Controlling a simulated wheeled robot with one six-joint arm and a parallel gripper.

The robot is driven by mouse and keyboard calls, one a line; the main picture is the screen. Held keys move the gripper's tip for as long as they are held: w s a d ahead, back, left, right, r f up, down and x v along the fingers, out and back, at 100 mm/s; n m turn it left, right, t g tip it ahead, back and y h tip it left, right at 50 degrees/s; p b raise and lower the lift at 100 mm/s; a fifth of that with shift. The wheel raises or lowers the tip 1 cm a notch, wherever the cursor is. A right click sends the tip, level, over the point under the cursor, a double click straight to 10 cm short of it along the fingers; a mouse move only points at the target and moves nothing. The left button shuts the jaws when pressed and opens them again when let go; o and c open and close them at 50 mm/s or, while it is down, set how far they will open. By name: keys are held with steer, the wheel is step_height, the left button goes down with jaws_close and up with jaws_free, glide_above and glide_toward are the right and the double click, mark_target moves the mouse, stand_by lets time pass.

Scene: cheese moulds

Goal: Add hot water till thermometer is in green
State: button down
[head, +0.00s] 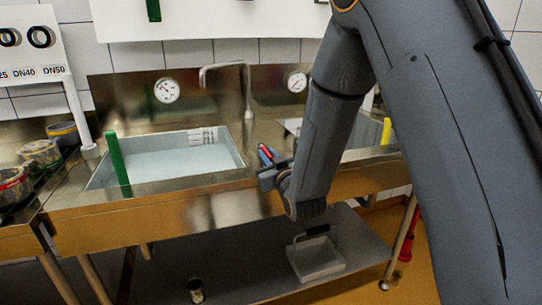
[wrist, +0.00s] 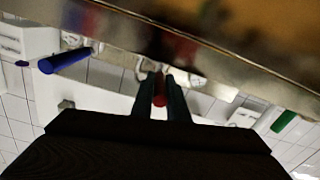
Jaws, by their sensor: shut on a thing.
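The left basin (head: 168,185) holds pale water. A round white dial thermometer (head: 166,90) is on the steel backsplash behind it; its needle and any green zone are too small to read. A steel tap (head: 228,66) stands between the basins. My gripper (wrist: 159,84) is at the sink's front edge and is shut on a red handle (wrist: 160,90), which shows between its fingers in the wrist view. A blue handle (wrist: 65,60) is apart from the fingers, to the left in that view. My arm partly hides the right basin.
A second dial (head: 297,81) hangs behind the right basin (head: 363,135). A green post (head: 117,158) stands at the left basin's front wall. Several tubs (head: 40,153) are at far left. A handled metal block (head: 316,258) lies on the lower shelf (head: 235,260).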

steer(key=shift+r, duration=0.1)
steer(key=c, duration=1.7)
jaws_free()
steer(key=shift+c, duration=0.2)
steer(key=b+v, duration=0.1)
steer(key=v, duration=0.6)
steer(key=shift+s+d, duration=0.15)
steer(key=shift+s, duration=0.2)
